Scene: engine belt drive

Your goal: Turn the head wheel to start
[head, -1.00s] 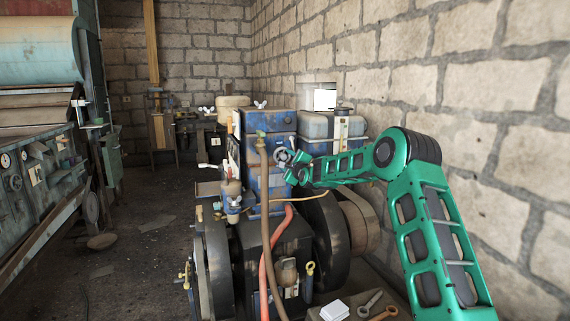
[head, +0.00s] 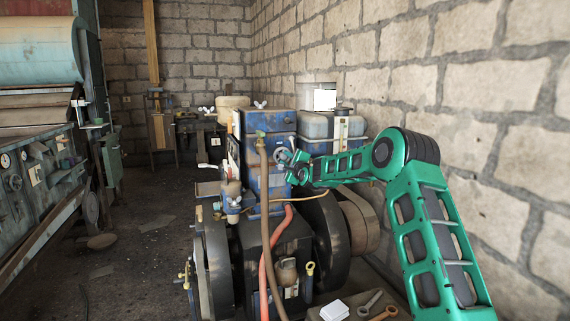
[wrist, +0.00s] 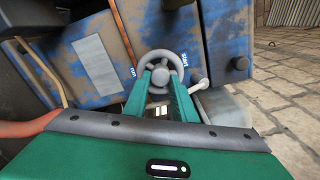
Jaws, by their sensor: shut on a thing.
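The head wheel (wrist: 160,57) is a small grey round handwheel on the blue engine housing (wrist: 185,35). It also shows in the head view (head: 281,154), partly covered by my gripper. My gripper (wrist: 160,82) has its green fingers at the wheel's near side, shut on it around the hub area. In the head view my gripper (head: 293,164) reaches the wheel from the right. The marking "start" shows on the housing to the right of the wheel, and another small marking, seemingly "run", to its left. The exact finger contact is partly hidden.
A white-knobbed lever (wrist: 200,85) sits just right of my fingers. A brown hose (head: 266,200) and a red hose (head: 272,250) run down the engine front. The stone wall (head: 460,80) stands close on the right. Open floor (head: 140,250) lies to the left.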

